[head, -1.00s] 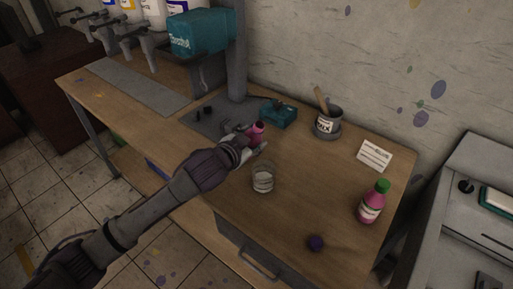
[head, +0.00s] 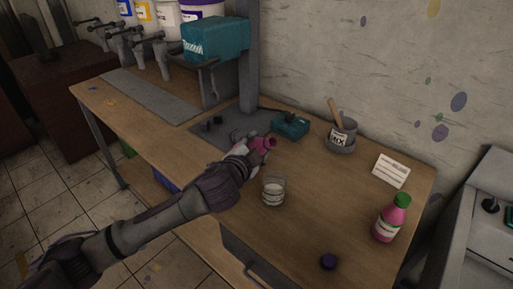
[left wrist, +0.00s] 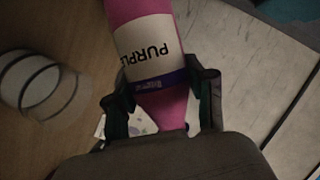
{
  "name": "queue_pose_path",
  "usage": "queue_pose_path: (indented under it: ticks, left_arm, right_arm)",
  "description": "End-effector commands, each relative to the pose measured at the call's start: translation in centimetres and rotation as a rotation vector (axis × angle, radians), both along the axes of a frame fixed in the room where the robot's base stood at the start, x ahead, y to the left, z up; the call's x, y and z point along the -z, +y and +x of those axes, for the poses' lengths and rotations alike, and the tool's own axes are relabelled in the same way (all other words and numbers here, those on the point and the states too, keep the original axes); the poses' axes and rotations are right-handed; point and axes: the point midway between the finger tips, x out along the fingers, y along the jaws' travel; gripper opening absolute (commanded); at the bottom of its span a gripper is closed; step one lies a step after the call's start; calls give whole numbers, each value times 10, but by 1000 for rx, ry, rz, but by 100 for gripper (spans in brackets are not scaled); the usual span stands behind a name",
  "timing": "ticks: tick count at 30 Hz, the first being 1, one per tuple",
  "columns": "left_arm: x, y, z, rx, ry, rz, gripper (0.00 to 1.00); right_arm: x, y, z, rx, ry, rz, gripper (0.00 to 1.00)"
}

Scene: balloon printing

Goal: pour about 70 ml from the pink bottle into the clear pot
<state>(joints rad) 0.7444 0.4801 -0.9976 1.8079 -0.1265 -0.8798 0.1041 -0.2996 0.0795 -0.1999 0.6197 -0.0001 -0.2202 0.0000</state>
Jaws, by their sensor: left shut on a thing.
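My left gripper (head: 250,150) is shut on a pink bottle (head: 267,143). The bottle is uncapped and tilted, with its dark mouth toward the right in the head view. In the left wrist view the bottle (left wrist: 135,12) sits between the fingers, and its white label reads "PURPLE". The clear pot (head: 273,191) stands upright on the table, just in front of and below the bottle. It also shows at the left of the left wrist view (left wrist: 40,82). The bottle's mouth is apart from the pot, and no stream shows. My right gripper is not in view.
A second pink bottle with a green cap (head: 391,220) stands at the right. A dark purple cap (head: 328,262) lies near the front edge. A grey mixing cup (head: 344,135), a white card (head: 391,171) and a teal box (head: 290,127) are behind. The table's right middle is clear.

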Motion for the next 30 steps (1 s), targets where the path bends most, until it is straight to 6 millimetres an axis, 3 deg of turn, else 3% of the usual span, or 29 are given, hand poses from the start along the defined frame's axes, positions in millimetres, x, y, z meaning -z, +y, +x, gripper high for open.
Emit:
queue_pose_path:
  ticks: [30]
  left_arm:
    - [6,3,2,0,-83,119,10]
  right_arm:
    - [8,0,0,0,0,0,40]
